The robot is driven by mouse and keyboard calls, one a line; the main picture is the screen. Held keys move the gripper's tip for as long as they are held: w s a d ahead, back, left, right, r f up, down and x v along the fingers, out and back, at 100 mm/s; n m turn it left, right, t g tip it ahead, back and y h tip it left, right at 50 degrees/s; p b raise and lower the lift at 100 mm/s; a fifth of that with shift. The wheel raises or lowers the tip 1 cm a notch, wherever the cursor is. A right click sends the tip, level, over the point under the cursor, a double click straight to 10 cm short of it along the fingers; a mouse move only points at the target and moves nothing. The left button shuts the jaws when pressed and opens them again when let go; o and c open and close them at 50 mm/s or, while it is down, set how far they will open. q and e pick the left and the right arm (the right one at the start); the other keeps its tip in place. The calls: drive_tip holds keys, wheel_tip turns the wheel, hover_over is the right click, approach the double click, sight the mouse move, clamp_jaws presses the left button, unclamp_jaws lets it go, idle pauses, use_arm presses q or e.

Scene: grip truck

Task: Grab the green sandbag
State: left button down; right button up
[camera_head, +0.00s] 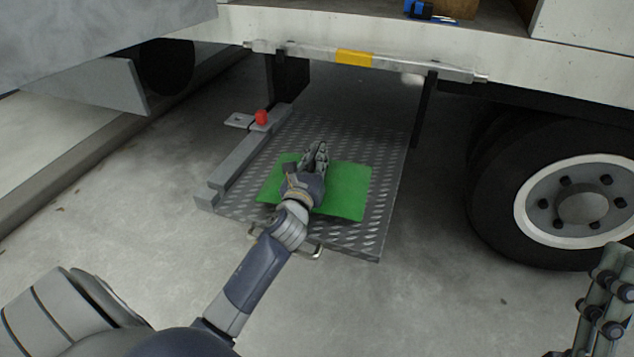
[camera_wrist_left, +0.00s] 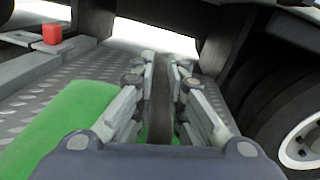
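The green sandbag (camera_head: 346,191) lies flat on a grey tread-plate step under the truck bed. It also shows at the lower left of the left wrist view (camera_wrist_left: 62,130). My left gripper (camera_head: 316,152) is over the middle of the bag and hides part of it. In the left wrist view its fingers (camera_wrist_left: 163,72) stand close together on both sides of a dark upright strip, which looks like the bag's strap and fills the gap. My right gripper (camera_head: 604,305) is partly in view at the lower right, away from the bag; its fingertips cannot be made out.
The tread-plate step (camera_head: 365,236) has a raised grey rail on its left and a red knob (camera_head: 261,117). A bar with a yellow band (camera_head: 354,57) crosses above its back. A truck wheel (camera_head: 575,205) stands at the right. The concrete floor in front is clear.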

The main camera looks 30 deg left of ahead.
use_arm(q)
drive_tip(key=shift+r, duration=0.45)
drive_tip(key=shift+w+f, duration=0.1)
drive_tip(key=shift+f, duration=0.05)
